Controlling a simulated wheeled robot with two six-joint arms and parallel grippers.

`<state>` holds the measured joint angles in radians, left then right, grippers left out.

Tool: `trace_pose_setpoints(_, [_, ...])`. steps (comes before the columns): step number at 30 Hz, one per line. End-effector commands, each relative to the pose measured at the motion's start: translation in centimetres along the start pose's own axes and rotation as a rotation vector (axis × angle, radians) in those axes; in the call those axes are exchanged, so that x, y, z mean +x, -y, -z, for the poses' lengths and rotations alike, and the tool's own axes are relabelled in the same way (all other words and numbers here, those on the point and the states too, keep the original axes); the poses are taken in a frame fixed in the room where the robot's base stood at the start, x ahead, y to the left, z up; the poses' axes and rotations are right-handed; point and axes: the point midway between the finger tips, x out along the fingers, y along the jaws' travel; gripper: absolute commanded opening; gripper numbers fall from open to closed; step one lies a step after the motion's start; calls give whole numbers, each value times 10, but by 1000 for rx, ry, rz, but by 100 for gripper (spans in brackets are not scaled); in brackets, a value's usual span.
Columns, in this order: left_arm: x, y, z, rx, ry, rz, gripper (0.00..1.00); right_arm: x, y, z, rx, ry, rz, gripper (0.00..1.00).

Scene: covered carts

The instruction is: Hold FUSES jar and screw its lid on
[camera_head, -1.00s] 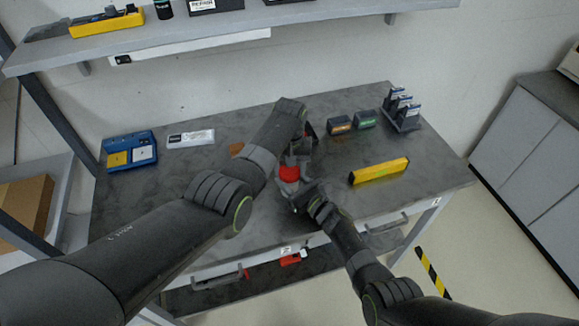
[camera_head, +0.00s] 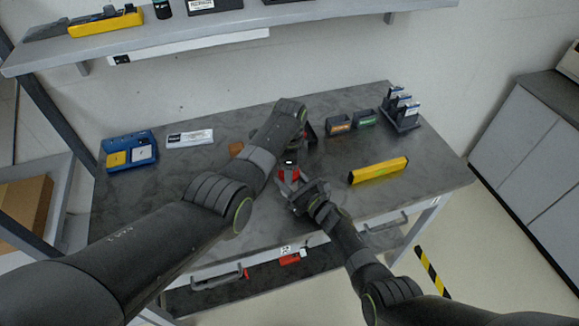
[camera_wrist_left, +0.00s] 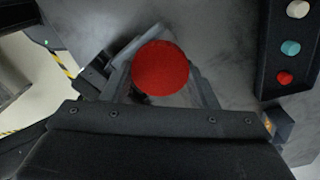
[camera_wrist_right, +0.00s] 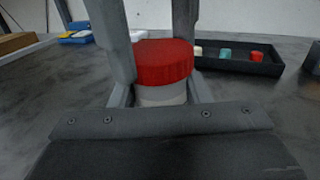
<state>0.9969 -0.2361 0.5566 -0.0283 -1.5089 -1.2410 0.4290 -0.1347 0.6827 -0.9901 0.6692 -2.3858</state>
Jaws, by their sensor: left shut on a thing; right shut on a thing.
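The jar (camera_wrist_right: 162,94) stands upright, a pale body under a ribbed red lid (camera_wrist_right: 163,62). The lid shows from above in the left wrist view (camera_wrist_left: 160,67), and a little red shows in the head view (camera_head: 289,175). My left gripper (camera_wrist_left: 163,75) comes down from above, its fingers shut on the lid at opposite sides. My right gripper (camera_wrist_right: 160,92) comes in level from the front and is shut on the jar body below the lid. Most of the jar body is hidden by fingers, and no label is readable. I cannot tell how far down the lid sits.
A black tray (camera_wrist_right: 235,66) with white, teal and red pieces lies behind the jar. A yellow bar (camera_head: 379,170) lies right on the grey table (camera_head: 420,165). Small bins (camera_head: 339,124), a dark rack (camera_head: 403,115) and a blue box (camera_head: 130,152) stand farther back. A shelf (camera_head: 150,40) hangs above.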

Motion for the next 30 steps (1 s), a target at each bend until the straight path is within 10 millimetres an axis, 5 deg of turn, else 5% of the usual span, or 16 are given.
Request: trace_pose_setpoints(30, [0,0,-2,1570,3,5,32,-1,0,2,0,-3,0,0])
